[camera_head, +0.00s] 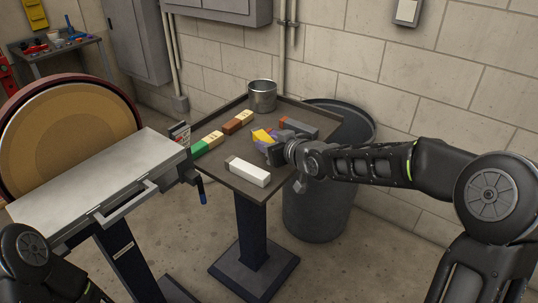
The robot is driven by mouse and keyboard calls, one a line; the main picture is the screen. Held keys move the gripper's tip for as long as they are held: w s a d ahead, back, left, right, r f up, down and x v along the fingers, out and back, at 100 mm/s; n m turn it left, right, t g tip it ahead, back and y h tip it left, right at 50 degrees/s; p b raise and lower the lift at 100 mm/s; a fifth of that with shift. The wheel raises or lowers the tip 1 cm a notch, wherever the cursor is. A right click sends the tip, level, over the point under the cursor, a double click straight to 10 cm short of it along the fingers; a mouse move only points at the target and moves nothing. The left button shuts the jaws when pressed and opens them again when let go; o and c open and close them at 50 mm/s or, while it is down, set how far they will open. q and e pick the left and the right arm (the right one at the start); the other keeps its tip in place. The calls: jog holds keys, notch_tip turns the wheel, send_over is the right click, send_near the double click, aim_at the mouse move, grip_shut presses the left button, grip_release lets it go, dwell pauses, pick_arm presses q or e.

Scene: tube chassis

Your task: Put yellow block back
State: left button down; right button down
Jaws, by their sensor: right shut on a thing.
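A yellow block (262,135) shows on the small dark tray table (234,181), at the fingers of my right gripper (272,146). The right gripper reaches in from the right, low over the table, and is shut on the block. The gripper hides part of the block, and I cannot tell whether the block touches the table. My left arm shows only in the lower left corner; its gripper is out of view.
On the table are a white block (248,172), a brown block (238,122), a green-ended block (207,143), a grey-and-orange block (298,127) and a metal cup (262,96). A disc sander (75,135) stands left. A dark barrel (318,215) stands behind right.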

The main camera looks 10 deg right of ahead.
jog(key=shift+r, duration=0.1)
jog(key=shift+f, duration=1.9)
jog(key=shift+f+b, duration=0.2)
jog(key=shift+b, duration=0.1)
jog(key=c, duration=1)
grip_release()
jog(key=shift+c, duration=0.2)
